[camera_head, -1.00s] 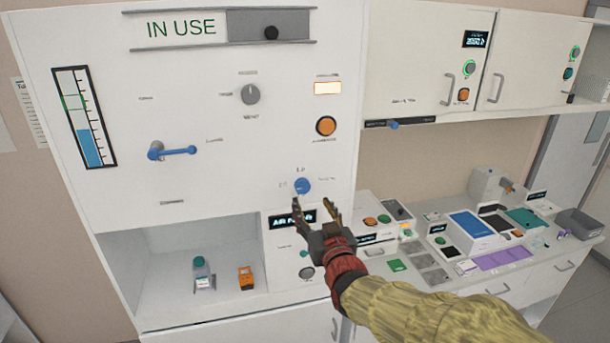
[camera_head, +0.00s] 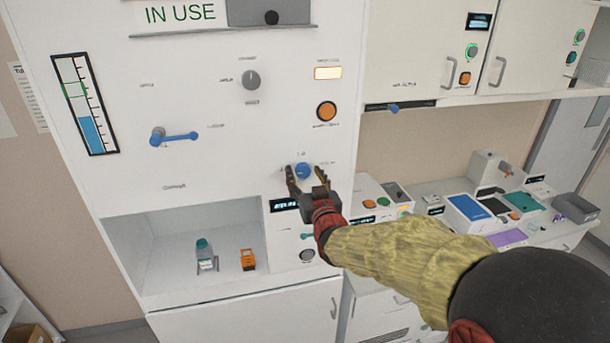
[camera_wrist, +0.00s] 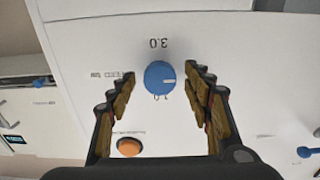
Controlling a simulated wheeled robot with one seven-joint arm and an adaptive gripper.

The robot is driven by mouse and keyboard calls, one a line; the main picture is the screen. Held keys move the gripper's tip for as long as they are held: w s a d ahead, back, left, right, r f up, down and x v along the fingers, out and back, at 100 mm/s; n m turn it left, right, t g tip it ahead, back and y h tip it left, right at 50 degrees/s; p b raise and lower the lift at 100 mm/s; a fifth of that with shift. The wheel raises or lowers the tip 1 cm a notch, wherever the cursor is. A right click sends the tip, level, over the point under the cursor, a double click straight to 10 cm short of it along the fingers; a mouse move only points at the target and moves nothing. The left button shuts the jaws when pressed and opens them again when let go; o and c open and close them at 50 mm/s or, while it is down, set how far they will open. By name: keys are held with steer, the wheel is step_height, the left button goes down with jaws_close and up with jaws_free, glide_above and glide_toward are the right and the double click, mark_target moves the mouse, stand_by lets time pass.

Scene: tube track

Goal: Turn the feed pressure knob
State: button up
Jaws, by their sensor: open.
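The feed pressure knob (camera_head: 303,171) is a round blue knob on the white upright panel. It also shows in the wrist view (camera_wrist: 160,78), with a white pointer line, a "3.0" mark and a "FEED" label around it. My gripper (camera_head: 305,179) is open, its fingers reaching toward the panel on either side of the knob. In the wrist view the knob lies between the two fingers (camera_wrist: 160,95), with clear gaps on both sides. Whether the fingertips reach past the knob's face I cannot tell.
Above the knob is an orange button (camera_head: 326,111). To the left are a blue lever (camera_head: 174,138) and a level gauge (camera_head: 87,105). A grey knob (camera_head: 251,80) sits higher. A bottle (camera_head: 205,254) and an orange item (camera_head: 248,260) stand in the open bay below.

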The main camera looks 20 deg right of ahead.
steer(key=shift+c, duration=0.4)
steer(key=c, duration=1.1)
steer(key=shift+f+b, duration=0.1)
steer(key=shift+b, duration=0.35)
steer(key=m+b, duration=0.2)
steer(key=b, duration=0.1)
steer(key=shift+f, duration=0.2)
steer(key=m+b, duration=0.2)
steer(key=b, duration=0.2)
steer(key=shift+m+b, duration=0.3)
steer(key=shift+b, duration=0.1)
steer(key=m+b, duration=0.4)
steer(key=b, duration=0.2)
steer(key=m+b, duration=0.5)
steer(key=b, duration=0.1)
steer(key=shift+m, duration=0.4)
steer(key=shift+r+m+b, duration=0.2)
steer(key=shift+m+b, duration=1.5)
steer(key=shift+m, duration=0.1)
